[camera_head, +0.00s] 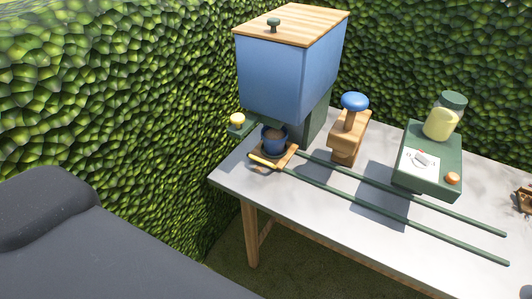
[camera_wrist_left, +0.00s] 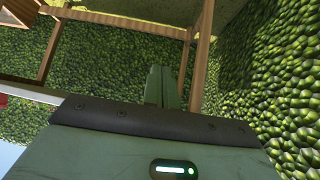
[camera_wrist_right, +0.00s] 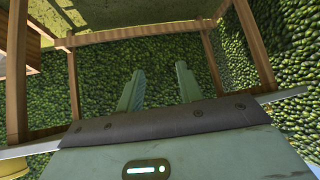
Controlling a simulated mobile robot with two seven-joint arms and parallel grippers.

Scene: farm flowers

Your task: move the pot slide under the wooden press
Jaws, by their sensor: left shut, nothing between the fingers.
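The pot slide is a small wooden carriage (camera_head: 281,157) with an orange-yellow handle (camera_head: 264,161), on two dark green rails across the table. A blue pot (camera_head: 274,139) with brown filling stands on it, at the left end of the rails, below the blue hopper. The wooden press (camera_head: 345,142) with a blue knob (camera_head: 355,101) stands behind the rails, right of the pot. In the left wrist view my left gripper (camera_wrist_left: 163,70) has its fingers together and empty. In the right wrist view my right gripper (camera_wrist_right: 160,72) has its fingers apart and empty. Neither gripper shows in the head view.
The blue hopper (camera_head: 272,75) with a wooden lid stands at the back left. A yellow knob (camera_head: 237,119) sits left of the hopper. The table front (camera_head: 300,205) is clear.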

